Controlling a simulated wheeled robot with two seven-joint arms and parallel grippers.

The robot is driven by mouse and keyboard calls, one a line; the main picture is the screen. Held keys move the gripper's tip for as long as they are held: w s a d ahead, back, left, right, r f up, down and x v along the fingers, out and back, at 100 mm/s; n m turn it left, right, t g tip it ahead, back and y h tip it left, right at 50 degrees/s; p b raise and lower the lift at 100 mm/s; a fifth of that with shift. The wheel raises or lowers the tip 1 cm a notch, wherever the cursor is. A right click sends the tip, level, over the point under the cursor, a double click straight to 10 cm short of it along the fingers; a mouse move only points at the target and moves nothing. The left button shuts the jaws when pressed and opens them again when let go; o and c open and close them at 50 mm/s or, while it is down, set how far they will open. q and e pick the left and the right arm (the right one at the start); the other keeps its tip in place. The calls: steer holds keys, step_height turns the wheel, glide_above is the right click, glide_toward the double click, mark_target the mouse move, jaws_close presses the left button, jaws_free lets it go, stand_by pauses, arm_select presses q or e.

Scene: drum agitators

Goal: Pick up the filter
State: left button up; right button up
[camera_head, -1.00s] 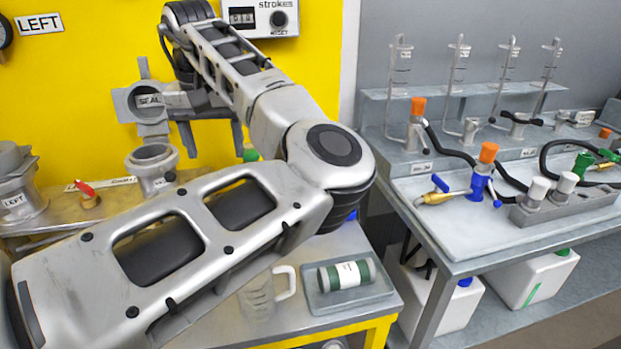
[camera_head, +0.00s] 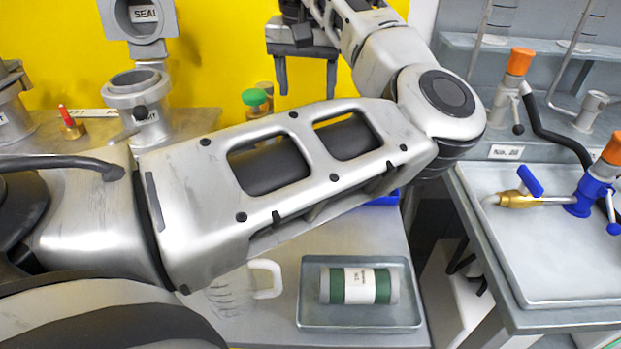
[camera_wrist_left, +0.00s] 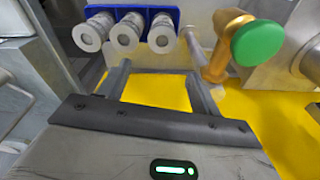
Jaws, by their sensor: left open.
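The thing that best fits the filter is a cylinder (camera_head: 384,286) with green bands, grey ends and a white label. It lies on its side in a shallow grey tray (camera_head: 313,318), lower middle of the head view. My left gripper (camera_head: 306,92) is open and empty, in front of the yellow wall, far above and behind the tray. The cylinder in the tray is not in the wrist view. My right gripper is not in view.
A clear jug (camera_head: 232,291) stands left of the tray. A green-capped brass fitting (camera_head: 256,98) is left of the gripper; the wrist view shows it close. A blue rack (camera_wrist_left: 130,12) holds three clear-ended cylinders (camera_wrist_left: 125,36). A bench with valves (camera_head: 578,196) stands at right.

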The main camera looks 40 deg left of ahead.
arm_select(q)
steer(key=f, duration=0.7)
steer(key=w+f, duration=0.1)
steer(key=f, duration=0.3)
steer(key=shift+a+f+b, duration=0.2)
steer(key=shift+a+b, duration=0.1)
steer(key=shift+b, duration=0.05)
steer(key=f, duration=0.5)
steer(key=shift+a, duration=0.2)
steer(key=c, duration=0.8)
